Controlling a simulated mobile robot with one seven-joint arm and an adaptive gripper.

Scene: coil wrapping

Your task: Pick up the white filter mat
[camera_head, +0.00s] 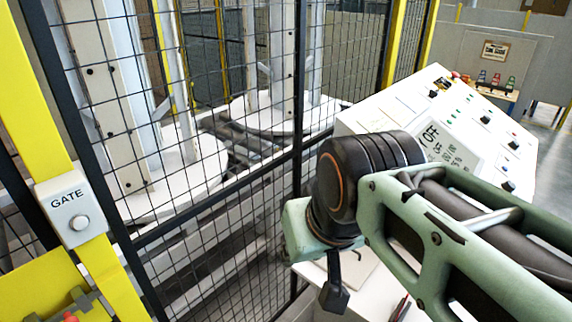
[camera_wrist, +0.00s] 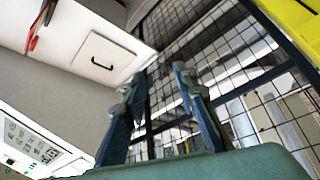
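A flat white slab with a thin black outline or handle, which looks like the white filter mat (camera_wrist: 85,50), lies on the pale desk in the upper left of the wrist view. In the head view, a pale flat piece (camera_head: 363,265) shows on the desk, partly hidden behind my arm. My gripper (camera_wrist: 156,80) is open in the wrist view, its two fingers apart with nothing between them. The fingers are apart from the slab, which lies beyond and left of them. In the head view, only a dark part of my gripper (camera_head: 335,290) shows, above the desk.
Red and black hand tools (camera_wrist: 40,25) lie beside the slab. A sloped control panel (camera_head: 470,125) stands behind my arm. A black mesh fence (camera_head: 225,150) runs close along the desk's left side. A yellow post carries a GATE button box (camera_head: 72,207).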

